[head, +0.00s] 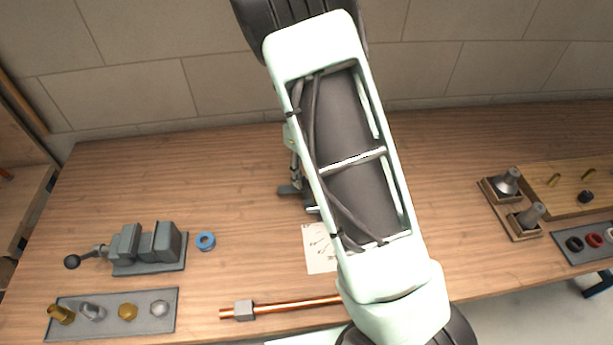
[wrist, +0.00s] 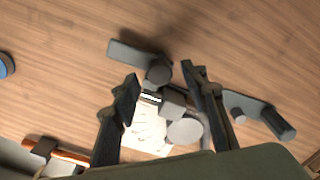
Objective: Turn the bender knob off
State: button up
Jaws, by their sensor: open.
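The bender is a grey metal device in the middle of the wooden table. In the wrist view the bender (wrist: 138,53) shows a flat bar, a short dark cylinder, a block, a pale round disc (wrist: 185,131) and a dark cylinder (wrist: 278,123) at the right. I cannot tell for sure which part is the knob or how it is set. In the head view my arm hides most of the bender (head: 289,190). My gripper (wrist: 161,74) is open, with its fingers above the bender, one on each side of its middle parts. Contact cannot be made out.
A sheet of paper (head: 319,250) lies in front of the bender. A copper pipe (head: 285,307) lies along the front edge. A vise (head: 148,245), a blue ring (head: 205,240) and a tray of fittings (head: 105,326) are at left. Stands (head: 513,210) and a ring tray (head: 567,256) are at right.

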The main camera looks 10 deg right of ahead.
notch_tip(320, 180, up, 10)
dwell(0.3)
dwell(0.3)
